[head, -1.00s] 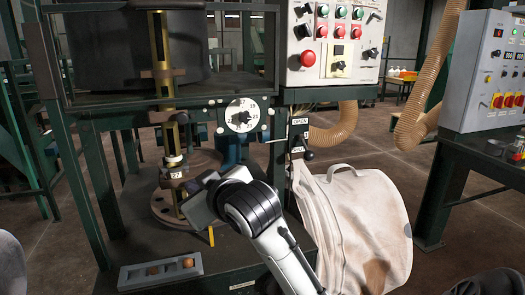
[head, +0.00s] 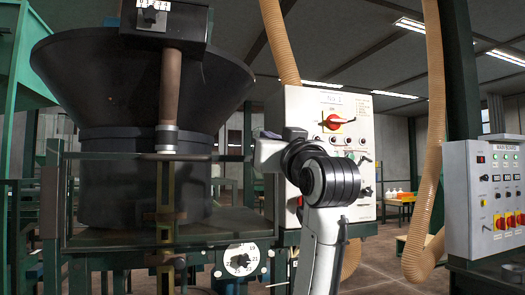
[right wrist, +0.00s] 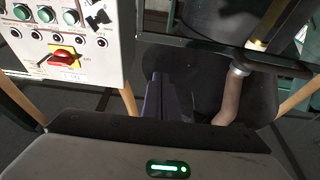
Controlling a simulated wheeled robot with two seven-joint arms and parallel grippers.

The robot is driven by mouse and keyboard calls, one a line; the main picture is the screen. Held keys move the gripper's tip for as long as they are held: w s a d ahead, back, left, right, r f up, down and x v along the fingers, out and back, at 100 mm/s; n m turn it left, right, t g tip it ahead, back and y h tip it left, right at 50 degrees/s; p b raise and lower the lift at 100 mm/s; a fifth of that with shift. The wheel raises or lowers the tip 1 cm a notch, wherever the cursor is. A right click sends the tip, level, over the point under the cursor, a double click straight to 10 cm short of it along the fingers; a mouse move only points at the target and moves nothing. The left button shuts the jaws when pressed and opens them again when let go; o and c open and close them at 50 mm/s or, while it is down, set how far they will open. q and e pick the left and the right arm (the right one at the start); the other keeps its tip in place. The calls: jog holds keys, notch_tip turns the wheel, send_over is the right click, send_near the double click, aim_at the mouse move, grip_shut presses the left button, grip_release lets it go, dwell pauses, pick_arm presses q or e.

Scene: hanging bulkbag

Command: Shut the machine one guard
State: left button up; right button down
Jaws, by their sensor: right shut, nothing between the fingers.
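Machine one, with its large black hopper (head: 140,80), stands at the left in the head view. A dark framed structure (head: 95,154) that looks like its guard runs around the hopper's lower part. I cannot tell how far it stands open. My right gripper (head: 266,150) is raised beside the frame's right end, just left of the control panel. It is shut and empty; whether it touches the frame is unclear. In the right wrist view its dark fingers (right wrist: 170,97) point toward the hopper, and a dark frame bar (right wrist: 190,47) shows beyond. My left gripper is out of view.
A control panel (head: 325,115) with a red and yellow rotary switch is close on the right. A ribbed tan hose (head: 431,120) hangs farther right, near a main-board cabinet (head: 484,200). A round dial (head: 241,259) sits below the frame.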

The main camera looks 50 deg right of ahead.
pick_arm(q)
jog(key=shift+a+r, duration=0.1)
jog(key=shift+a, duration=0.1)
pick_arm(e)
jog(key=shift+w+d+f, duration=0.4)
jog(key=shift+w, duration=0.25)
jog(key=shift+w+d+f, duration=0.35)
jog(key=shift+w+f, duration=0.05)
jog(key=shift+w, duration=0.2)
jog(key=shift+w+d+f, duration=0.4)
jog(key=shift+w, duration=0.25)
